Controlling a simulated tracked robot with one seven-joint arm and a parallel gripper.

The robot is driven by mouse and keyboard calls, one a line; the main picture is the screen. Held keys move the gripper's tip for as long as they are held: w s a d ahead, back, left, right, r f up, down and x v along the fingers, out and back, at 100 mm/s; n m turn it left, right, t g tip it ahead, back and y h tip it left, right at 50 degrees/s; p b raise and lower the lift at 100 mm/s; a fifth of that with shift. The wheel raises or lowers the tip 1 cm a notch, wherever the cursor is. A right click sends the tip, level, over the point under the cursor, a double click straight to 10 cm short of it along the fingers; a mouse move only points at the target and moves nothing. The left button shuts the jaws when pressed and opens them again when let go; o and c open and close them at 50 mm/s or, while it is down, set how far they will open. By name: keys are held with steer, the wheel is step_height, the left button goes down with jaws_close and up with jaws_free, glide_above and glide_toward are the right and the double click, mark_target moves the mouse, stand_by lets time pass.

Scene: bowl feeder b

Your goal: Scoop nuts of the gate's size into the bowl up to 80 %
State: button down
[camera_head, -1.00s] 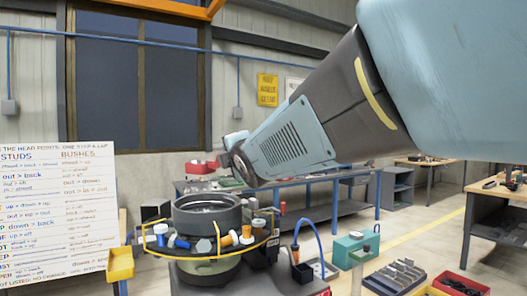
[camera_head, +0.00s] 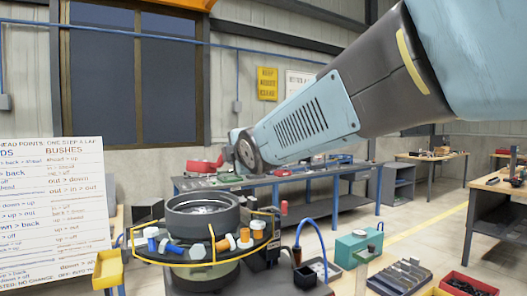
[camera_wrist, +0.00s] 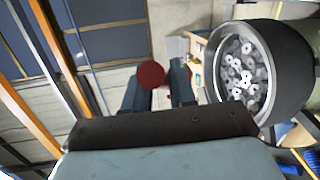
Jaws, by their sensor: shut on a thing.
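The feeder bowl (camera_head: 203,203) is a dark round pot on a stand. In the wrist view the bowl (camera_wrist: 300,62) is at the right, with several grey nuts (camera_wrist: 243,72) lying inside. Their size and the gate cannot be made out. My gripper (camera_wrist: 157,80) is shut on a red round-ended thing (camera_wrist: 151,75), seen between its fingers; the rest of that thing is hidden. The gripper appears beside the bowl in the wrist view. In the head view my arm's end is above and behind the bowl, with the fingers hidden.
A ring shelf with a yellow rail (camera_head: 185,263) surrounds the bowl and carries blue, white and orange parts. A yellow bin (camera_head: 108,270) is left, a blue hose (camera_head: 318,232) and teal box (camera_head: 358,250) right. A sign board (camera_head: 50,215) stands left; a workbench (camera_head: 290,178) is behind.

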steer(key=m+g, duration=0.1)
steer(key=f+m+g, duration=0.1)
steer(key=w+g, duration=0.1)
steer(key=shift+d+f+m, duration=0.25)
steer(key=shift+d+m, duration=0.05)
steer(key=shift+m, duration=0.1)
steer(key=shift+s+a+r+n+t, duration=0.1)
steer(key=shift+s+r+n+t, duration=0.1)
steer(key=shift+r+n+t, duration=0.25)
steer(key=shift+s+a+r+n+t, duration=0.1)
steer(key=shift+s+r+n+t, duration=0.1)
steer(key=shift+r+n+t, duration=0.25)
steer(key=shift+s+a+r+n+t, duration=0.15)
steer(key=shift+s+r+n+t, duration=0.15)
steer(key=shift+n+t, duration=0.3)
steer(key=shift+s+a+r+n+t, duration=0.15)
steer(key=shift+r+n+t, duration=0.15)
steer(key=shift+n+t, duration=0.3)
stand_by(1.5)
steer(key=shift+d, duration=0.1)
stand_by(0.4)
